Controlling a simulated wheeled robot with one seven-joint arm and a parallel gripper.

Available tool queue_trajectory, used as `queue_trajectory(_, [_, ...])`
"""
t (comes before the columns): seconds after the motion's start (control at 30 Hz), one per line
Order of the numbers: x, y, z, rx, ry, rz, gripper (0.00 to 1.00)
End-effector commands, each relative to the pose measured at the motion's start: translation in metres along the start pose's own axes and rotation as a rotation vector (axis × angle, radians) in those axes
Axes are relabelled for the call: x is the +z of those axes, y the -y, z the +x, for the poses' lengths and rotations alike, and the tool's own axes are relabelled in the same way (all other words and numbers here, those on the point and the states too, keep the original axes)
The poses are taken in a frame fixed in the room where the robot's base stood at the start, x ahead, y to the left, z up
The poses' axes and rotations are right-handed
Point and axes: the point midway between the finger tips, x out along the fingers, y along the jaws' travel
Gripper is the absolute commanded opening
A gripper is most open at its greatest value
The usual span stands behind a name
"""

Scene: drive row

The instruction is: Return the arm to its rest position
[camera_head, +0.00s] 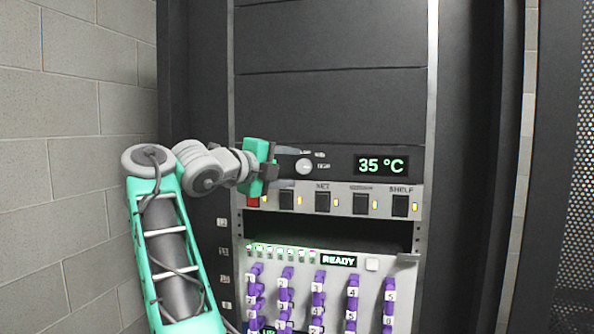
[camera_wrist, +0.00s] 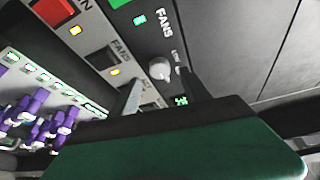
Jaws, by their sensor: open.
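My arm (camera_head: 172,243) reaches up from the lower left of the head view and bends right toward the rack. My gripper (camera_head: 287,167) is at the panel with the 35 °C display (camera_head: 381,165), just left of a round pale knob (camera_head: 305,167). Its jaws are apart with nothing between them. In the wrist view the gripper's two fingers (camera_wrist: 160,94) point toward the knob (camera_wrist: 159,68), one on each side of its line. I cannot tell whether a fingertip touches the panel. Part of the panel's left end is hidden behind the gripper.
Below the gripper is a row of black switches (camera_head: 323,202) with yellow lights and a red one at left. Lower down, a unit marked READY (camera_head: 338,261) carries several purple handles (camera_head: 352,292). A block wall (camera_head: 62,150) stands left, a perforated panel (camera_head: 577,140) right.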

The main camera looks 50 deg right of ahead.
Motion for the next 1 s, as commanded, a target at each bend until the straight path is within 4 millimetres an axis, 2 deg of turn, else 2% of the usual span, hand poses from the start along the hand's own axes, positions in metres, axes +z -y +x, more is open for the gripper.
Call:
queue_trajectory(0.1, [0.001, -0.001, -0.024, 0.001, 0.004, 0.001, 0.55])
queue_trajectory(0.2, [0.001, -0.001, -0.035, 0.002, 0.002, 0.0, 0.55])
queue_trajectory(0.63, [0.001, -0.001, -0.038, 0.001, 0.003, -0.006, 0.55])
queue_trajectory(0.77, [0.024, -0.007, -0.045, 0.016, 0.099, -0.139, 0.55])
queue_trajectory(0.87, [0.062, -0.033, -0.066, 0.039, 0.282, -0.397, 0.55])
queue_trajectory(0.9, [0.077, -0.051, -0.08, 0.045, 0.377, -0.528, 0.55])
queue_trajectory(0.97, [0.095, -0.087, -0.104, 0.052, 0.524, -0.733, 0.55])
queue_trajectory(1.0, [0.102, -0.114, -0.123, 0.053, 0.624, -0.868, 0.55])
